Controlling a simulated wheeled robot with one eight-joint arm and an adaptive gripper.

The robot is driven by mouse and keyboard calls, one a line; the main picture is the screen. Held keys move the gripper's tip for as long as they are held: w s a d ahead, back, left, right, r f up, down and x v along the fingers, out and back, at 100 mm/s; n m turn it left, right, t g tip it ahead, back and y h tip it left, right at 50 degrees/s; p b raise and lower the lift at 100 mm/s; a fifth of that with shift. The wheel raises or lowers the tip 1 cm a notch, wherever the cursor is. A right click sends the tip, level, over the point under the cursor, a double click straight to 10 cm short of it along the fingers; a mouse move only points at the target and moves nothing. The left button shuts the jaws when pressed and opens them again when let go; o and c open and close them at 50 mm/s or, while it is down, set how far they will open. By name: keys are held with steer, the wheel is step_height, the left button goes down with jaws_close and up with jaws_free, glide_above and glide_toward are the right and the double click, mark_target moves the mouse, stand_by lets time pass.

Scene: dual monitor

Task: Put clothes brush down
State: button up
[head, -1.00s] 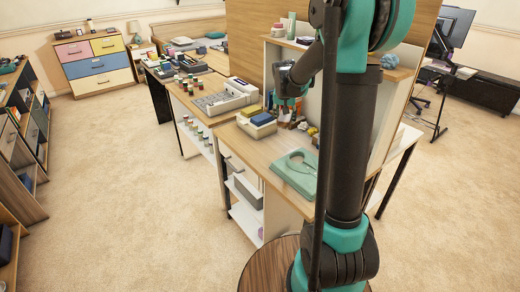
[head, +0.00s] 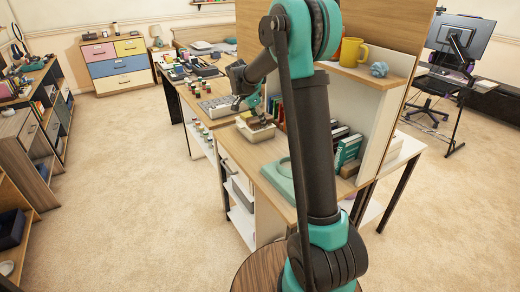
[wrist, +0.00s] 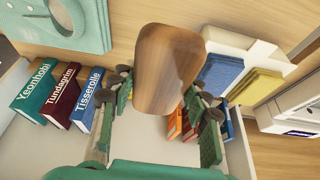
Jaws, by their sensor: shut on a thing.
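The clothes brush (wrist: 168,65) shows a smooth, rounded brown wooden body in the wrist view. My gripper (wrist: 162,82) is shut on it, with one finger on each side. The brush's underside and bristles are hidden. In the head view my gripper (head: 246,103) is above the desk (head: 262,153), close to a pale tray (head: 256,133). The brush is too small there to make out clearly.
A green board (head: 277,177) lies on the desk nearer me. Books (head: 347,150) stand at the right under a shelf with a yellow mug (head: 353,50). A pale machine (head: 215,107) sits beyond the tray.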

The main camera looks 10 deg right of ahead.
mark_target(263, 152)
step_height(263, 152, down, 14)
steer(key=shift+f, duration=0.1)
stand_by(0.4)
steer(key=o, duration=1.2)
steer(key=v, duration=1.2)
steer(key=shift+d, duration=0.15)
steer(key=s+d+n+y, duration=0.1)
steer(key=s+d+n, duration=0.25)
steer(key=s, duration=0.55)
steer(key=s+d+n+y, duration=0.1)
steer(key=s+d+n, duration=0.25)
steer(key=s, duration=0.55)
steer(key=s+f+n, duration=0.1)
steer(key=s+n, duration=0.1)
steer(key=s, duration=0.3)
steer(key=s+f+n+t+y, duration=0.1)
steer(key=s+f+n, duration=0.1)
steer(key=s, duration=0.4)
steer(key=s+d+f+n+t+y, duration=0.1)
steer(key=s+f+n, duration=0.1)
steer(key=s, duration=0.4)
steer(key=shift+s+f+n, duration=0.15)
steer(key=shift+f+n, duration=0.05)
steer(key=shift+n, duration=0.1)
